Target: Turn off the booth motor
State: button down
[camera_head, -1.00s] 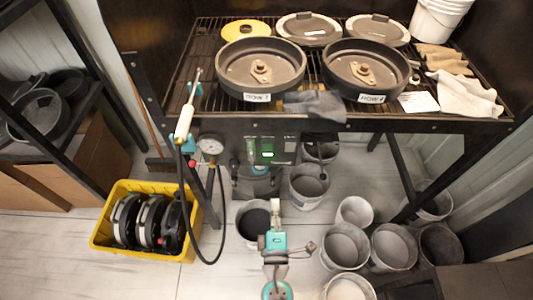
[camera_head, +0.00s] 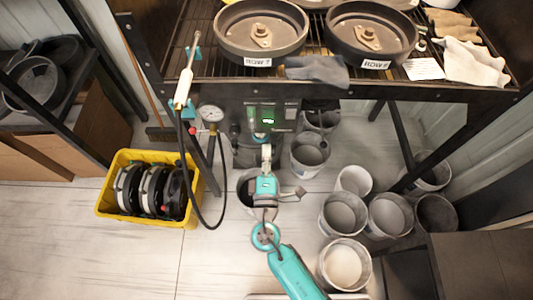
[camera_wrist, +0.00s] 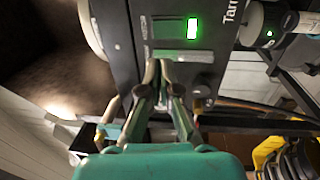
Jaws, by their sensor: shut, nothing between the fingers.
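The booth motor's control seems to be a dark box (camera_head: 270,112) under the front of the rack table, with a lit green switch or lamp (camera_head: 268,120). In the wrist view the box face (camera_wrist: 120,45) fills the upper middle, and the green light (camera_wrist: 192,28) glows at the right end of a dark framed slot (camera_wrist: 169,29). A pale grey strip (camera_wrist: 190,56) lies below the slot. My gripper (camera_head: 266,150) points at the box from in front and below. In the wrist view its fingertips (camera_wrist: 160,66) are together, empty, just below the slot; whether they touch the face is unclear.
A pressure gauge (camera_head: 211,114) and a hose with a white-handled wand (camera_head: 184,85) hang left of the box. A yellow crate (camera_head: 105,200) of discs stands lower left. Several buckets (camera_head: 343,222) stand to the right. Heavy round pans (camera_head: 262,30) sit on the table.

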aim_at(267, 113)
jog(key=w, duration=0.7)
jog(key=w+r, duration=0.1)
jog(key=w, duration=0.2)
jog(key=shift+w+r, duration=0.1)
jog(key=shift+w, duration=0.1)
jog(key=shift+w+r, duration=0.15)
jog(key=shift+w, duration=0.05)
